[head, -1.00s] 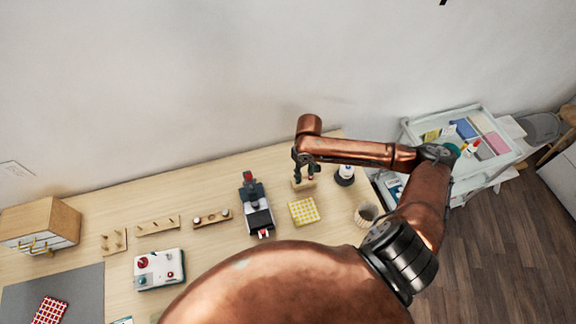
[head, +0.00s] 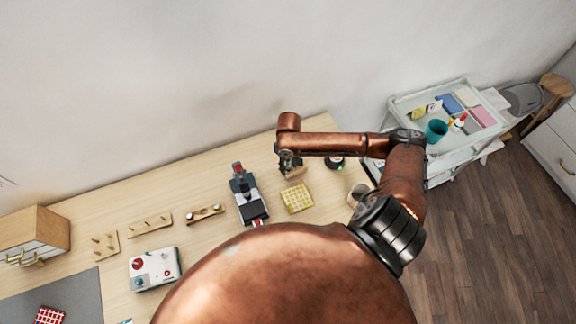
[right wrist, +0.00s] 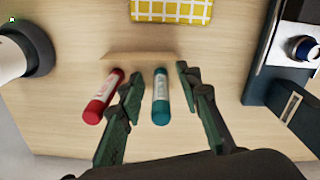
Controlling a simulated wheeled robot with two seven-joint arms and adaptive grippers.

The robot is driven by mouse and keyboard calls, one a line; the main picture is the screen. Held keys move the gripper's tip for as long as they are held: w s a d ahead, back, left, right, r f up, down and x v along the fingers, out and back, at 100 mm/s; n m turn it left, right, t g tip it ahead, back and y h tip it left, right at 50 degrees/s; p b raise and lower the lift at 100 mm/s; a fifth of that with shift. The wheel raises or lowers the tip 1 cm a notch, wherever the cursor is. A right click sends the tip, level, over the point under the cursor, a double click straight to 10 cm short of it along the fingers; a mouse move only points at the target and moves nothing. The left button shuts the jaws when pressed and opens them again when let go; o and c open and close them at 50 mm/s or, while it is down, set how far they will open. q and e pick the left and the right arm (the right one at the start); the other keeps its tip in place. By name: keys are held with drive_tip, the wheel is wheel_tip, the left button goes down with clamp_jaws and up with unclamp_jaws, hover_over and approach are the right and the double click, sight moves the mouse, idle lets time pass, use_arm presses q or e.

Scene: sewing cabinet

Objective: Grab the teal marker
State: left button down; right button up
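The teal marker (right wrist: 161,97) stands beside a red marker (right wrist: 103,97) in a small wooden holder (right wrist: 151,59) in the right wrist view. My right gripper (right wrist: 160,73) is open, with one finger on each side of the teal marker. The left finger lies between the two markers. I see no clear contact between the fingers and the teal marker. In the head view my right gripper (head: 289,163) is over the holder (head: 297,172) and hides the markers. My left gripper is not in view.
A yellow checked cloth (head: 297,198) lies near the holder. A dark sewing machine (head: 248,196) stands left of it, and a dark-based white object (right wrist: 28,52) stands close by. A cart (head: 396,103) with a teal cup (head: 436,130) is at the right.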

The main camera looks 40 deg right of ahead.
clamp_jaws()
idle(0.3)
drive_tip(key=shift+r, duration=0.15)
